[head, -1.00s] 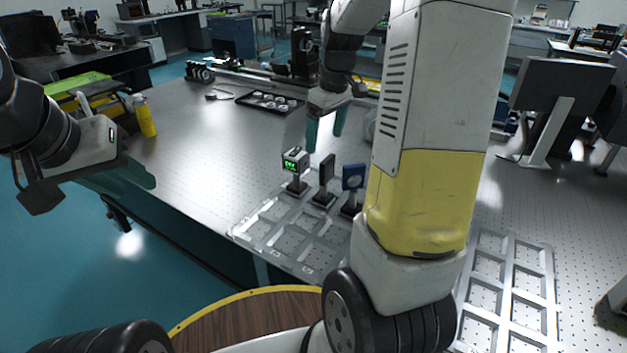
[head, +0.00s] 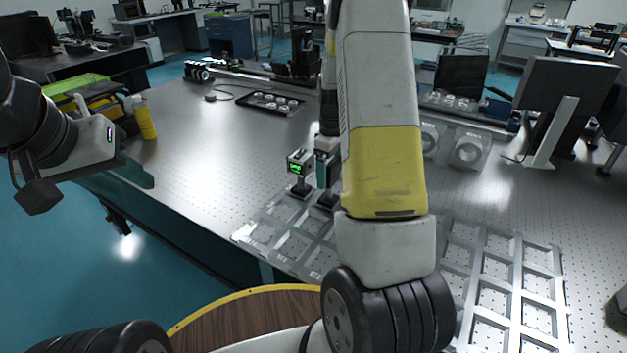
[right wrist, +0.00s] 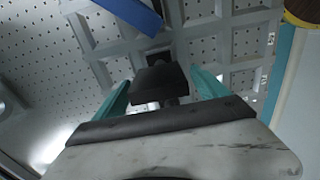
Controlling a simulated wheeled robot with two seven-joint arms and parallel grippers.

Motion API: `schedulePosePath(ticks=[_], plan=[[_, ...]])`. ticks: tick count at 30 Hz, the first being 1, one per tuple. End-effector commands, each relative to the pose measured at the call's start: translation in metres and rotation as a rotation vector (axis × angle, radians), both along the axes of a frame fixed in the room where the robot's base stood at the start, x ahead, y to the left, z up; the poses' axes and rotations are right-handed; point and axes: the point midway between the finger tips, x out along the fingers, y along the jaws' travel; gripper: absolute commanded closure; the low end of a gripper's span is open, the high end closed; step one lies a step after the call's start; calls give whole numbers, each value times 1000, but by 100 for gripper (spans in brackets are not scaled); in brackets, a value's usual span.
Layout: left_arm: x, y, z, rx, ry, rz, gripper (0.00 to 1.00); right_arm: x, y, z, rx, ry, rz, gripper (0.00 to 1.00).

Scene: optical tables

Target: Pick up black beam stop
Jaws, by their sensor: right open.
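The black beam stop (right wrist: 159,84) is a dark square plate on a post, standing in the metal grid tray (head: 262,232). In the right wrist view it sits between the two teal fingers of my right gripper (right wrist: 162,90), which is open with a gap on both sides. In the head view my right gripper (head: 325,170) points down at the beam stop and, with the arm, hides most of it; its dark base (head: 327,203) shows below. My left gripper (head: 122,182) hangs at the left by the table edge, away from the beam stop; its finger gap is unclear.
A device with a green display (head: 298,170) stands close left of the beam stop. A second grid tray (head: 510,280) lies right. The table's left middle (head: 205,140) is clear.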

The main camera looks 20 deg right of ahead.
Motion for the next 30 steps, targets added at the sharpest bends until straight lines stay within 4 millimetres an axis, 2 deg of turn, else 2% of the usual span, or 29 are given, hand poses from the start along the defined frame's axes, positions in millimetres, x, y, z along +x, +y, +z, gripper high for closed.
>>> schedulePosePath(ticks=[7, 20, 30], plan=[[0, 0, 0, 0, 0, 0, 64, 0, 0, -2, 1, -1, 0, 16], [0, 0, 0, 0, 0, 0, 64, 0, 0, -2, 0, -1, 0, 100], [0, 0, 0, 0, 0, 0, 64, 1, 0, 2, 1, -4, 0, 100]])
